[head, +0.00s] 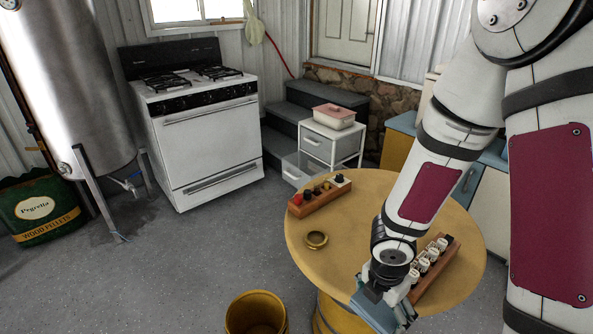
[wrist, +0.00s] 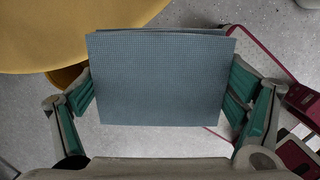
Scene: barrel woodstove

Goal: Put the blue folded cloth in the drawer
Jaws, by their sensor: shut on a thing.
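The blue folded cloth (wrist: 160,78) is a flat, blue-grey, finely checked square held between the two green-padded fingers of my gripper (wrist: 160,95) in the wrist view. In the head view the cloth (head: 372,314) shows at the near edge of the round table, partly hidden by my gripper (head: 384,298). My gripper is shut on the cloth. A small white drawer unit (head: 331,146) stands by the steps, beyond the table. Its lower drawer (head: 297,171) appears pulled out toward the left; its inside is hardly visible.
A pink-lidded tub (head: 334,117) sits on the drawer unit. A yellow bucket (head: 256,315) stands left of the table. Open floor lies before the white stove (head: 205,145).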

